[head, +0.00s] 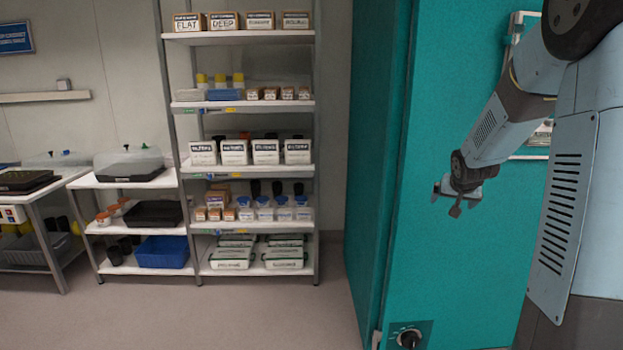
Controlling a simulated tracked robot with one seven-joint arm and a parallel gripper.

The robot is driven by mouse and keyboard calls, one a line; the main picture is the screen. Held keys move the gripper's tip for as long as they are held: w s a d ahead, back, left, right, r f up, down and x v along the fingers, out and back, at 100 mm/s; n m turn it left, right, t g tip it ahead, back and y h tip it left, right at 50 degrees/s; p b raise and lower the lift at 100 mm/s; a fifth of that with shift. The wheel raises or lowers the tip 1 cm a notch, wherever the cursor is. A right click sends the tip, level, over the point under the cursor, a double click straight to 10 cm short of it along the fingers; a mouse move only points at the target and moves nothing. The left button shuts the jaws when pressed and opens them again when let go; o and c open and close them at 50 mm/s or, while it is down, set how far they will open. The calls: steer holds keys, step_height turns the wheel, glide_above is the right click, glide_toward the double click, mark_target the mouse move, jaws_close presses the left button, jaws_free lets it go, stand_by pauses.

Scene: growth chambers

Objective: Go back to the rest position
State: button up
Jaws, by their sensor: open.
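My gripper (456,201) hangs at the end of my arm on the right side of the head view, in front of the teal chamber. Its jaws are open and small in the picture, with nothing seen between them. My arm comes in from the upper right and slopes down to the left. No object of the task shows apart from my own arm and gripper.
A teal growth chamber (450,262) with a dark knob (408,338) stands close behind my arm. A shelving rack (246,108) with labelled boxes, bottles and trays stands at the back wall. A lower shelf unit holds a blue bin (162,252). The grey floor (200,318) in front is clear.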

steer(key=s+a+r+n, duration=0.1)
steer(key=s+a+r, duration=0.2)
steer(key=s, duration=0.3)
steer(key=s+a+r+g, duration=0.1)
steer(key=s+a+r, duration=0.25)
steer(key=s, duration=0.25)
steer(key=s+a+r+n, duration=0.1)
steer(key=s+a+r, duration=0.25)
steer(key=s, duration=0.25)
steer(key=s+a+n+y, duration=0.1)
steer(key=s+a, duration=0.2)
steer(key=s, duration=0.5)
steer(key=s+a+g+y, duration=0.1)
steer(key=s+a, duration=0.2)
steer(key=s, duration=0.6)
steer(key=shift+s+a+n, duration=0.2)
steer(key=shift+a+n, duration=0.1)
steer(key=shift+n, duration=0.1)
steer(key=shift+s+a+g+y, duration=0.15)
steer(key=shift+s+g+y, duration=0.15)
steer(key=shift+s, duration=0.15)
